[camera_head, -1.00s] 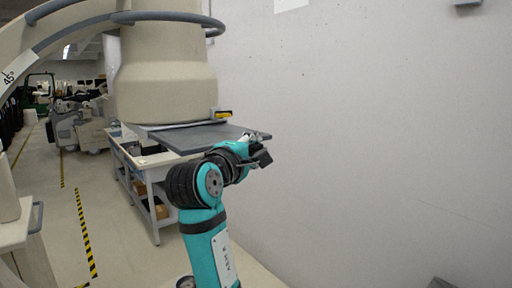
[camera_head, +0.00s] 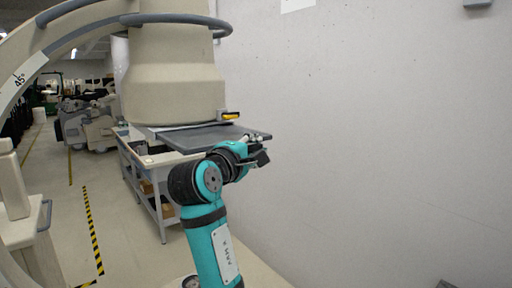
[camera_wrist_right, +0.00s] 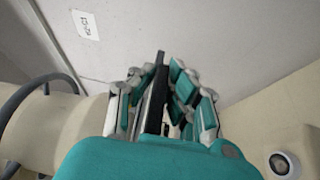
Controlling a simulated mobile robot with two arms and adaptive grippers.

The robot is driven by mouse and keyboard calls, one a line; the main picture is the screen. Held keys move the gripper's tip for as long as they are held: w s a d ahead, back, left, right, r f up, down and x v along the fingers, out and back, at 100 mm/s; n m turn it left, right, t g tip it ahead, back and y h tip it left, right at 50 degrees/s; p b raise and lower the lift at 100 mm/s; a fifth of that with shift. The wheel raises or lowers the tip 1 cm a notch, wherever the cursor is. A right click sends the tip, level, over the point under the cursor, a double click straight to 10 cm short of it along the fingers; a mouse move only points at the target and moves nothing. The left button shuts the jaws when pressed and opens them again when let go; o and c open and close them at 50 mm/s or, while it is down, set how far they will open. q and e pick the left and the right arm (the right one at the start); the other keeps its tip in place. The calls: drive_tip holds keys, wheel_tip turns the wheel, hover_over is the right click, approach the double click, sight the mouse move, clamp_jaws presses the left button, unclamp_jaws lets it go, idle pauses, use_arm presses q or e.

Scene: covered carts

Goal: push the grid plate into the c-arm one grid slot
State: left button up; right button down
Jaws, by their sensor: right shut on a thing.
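The grid plate (camera_head: 210,138) is a flat dark grey panel at the underside of the c-arm's big beige head (camera_head: 175,85). Its left part is hidden under the head and its right part sticks out towards the wall. My right gripper (camera_head: 262,154) is at the plate's near right corner. In the right wrist view the right gripper (camera_wrist_right: 160,98) is shut on the plate (camera_wrist_right: 153,95), which shows edge-on as a dark strip between the fingers. The slot itself cannot be made out. My left gripper is not in view.
A yellow and black part (camera_head: 230,116) sits at the head's lower right edge. A cart with shelves and boxes (camera_head: 150,190) stands below the head. A plain wall (camera_head: 380,140) closes the right side. Striped floor tape (camera_head: 92,230) runs at left.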

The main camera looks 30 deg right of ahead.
sight(214, 130)
drive_tip(key=shift+w+a+r+p, duration=0.15)
drive_tip(key=shift+w+p, duration=0.4)
drive_tip(key=shift+w, duration=2)
drive_tip(key=shift+w+a, duration=0.15)
drive_tip(key=shift+w, duration=1.45)
drive_tip(key=shift+w+a, duration=0.15)
drive_tip(key=shift+w, duration=1.45)
drive_tip(key=shift+w, duration=0.3)
drive_tip(key=shift+w+a, duration=0.15)
drive_tip(key=shift+w, duration=1.95)
drive_tip(key=shift+w, duration=0.35)
drive_tip(key=shift+w+a, duration=0.15)
drive_tip(key=shift+w, duration=0.75)
drive_tip(key=c, duration=1.3)
unclamp_jaws()
